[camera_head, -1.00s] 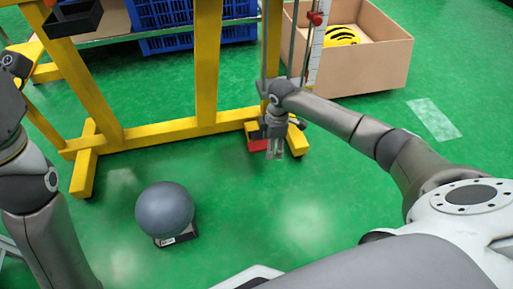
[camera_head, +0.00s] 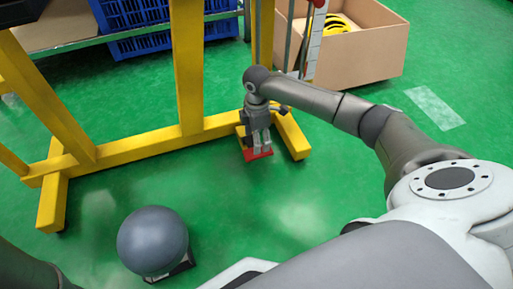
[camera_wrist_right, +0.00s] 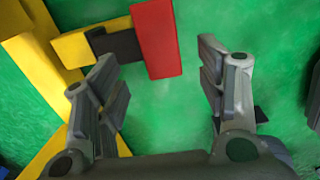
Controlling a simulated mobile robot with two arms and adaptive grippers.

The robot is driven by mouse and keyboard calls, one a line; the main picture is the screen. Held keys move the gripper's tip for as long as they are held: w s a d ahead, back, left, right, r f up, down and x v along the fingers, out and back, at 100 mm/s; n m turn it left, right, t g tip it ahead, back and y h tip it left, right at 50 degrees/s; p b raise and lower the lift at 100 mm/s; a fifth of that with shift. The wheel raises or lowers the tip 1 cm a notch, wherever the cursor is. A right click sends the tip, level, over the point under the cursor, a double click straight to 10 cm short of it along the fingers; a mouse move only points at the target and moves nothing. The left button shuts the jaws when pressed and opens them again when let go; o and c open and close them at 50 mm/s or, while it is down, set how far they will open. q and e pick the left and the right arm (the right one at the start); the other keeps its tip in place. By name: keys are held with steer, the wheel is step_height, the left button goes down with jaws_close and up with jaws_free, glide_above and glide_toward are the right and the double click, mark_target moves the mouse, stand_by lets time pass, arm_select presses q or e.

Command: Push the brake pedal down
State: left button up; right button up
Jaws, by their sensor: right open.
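The red brake pedal (camera_head: 258,154) sits low at the foot of the yellow frame, near the floor. It also shows as a red block on a dark arm in the right wrist view (camera_wrist_right: 157,38). My right gripper (camera_head: 257,143) points down just over the pedal and partly covers it in the head view. In the right wrist view its two fingers (camera_wrist_right: 158,56) are spread with nothing between them, and the pedal lies beyond the tips. I cannot tell whether they touch it. My left gripper is out of view.
The yellow frame (camera_head: 188,70) stands on the green floor with its feet spread. A grey ball (camera_head: 152,240) on a small dark base is at the lower left. A cardboard box (camera_head: 365,58) with a yellow-and-black item is at the back right. Blue crates (camera_head: 135,45) are behind the frame.

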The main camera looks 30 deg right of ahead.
step_height(320, 180, down, 6)
steer(key=b, duration=0.3)
steer(key=shift+b, duration=0.35)
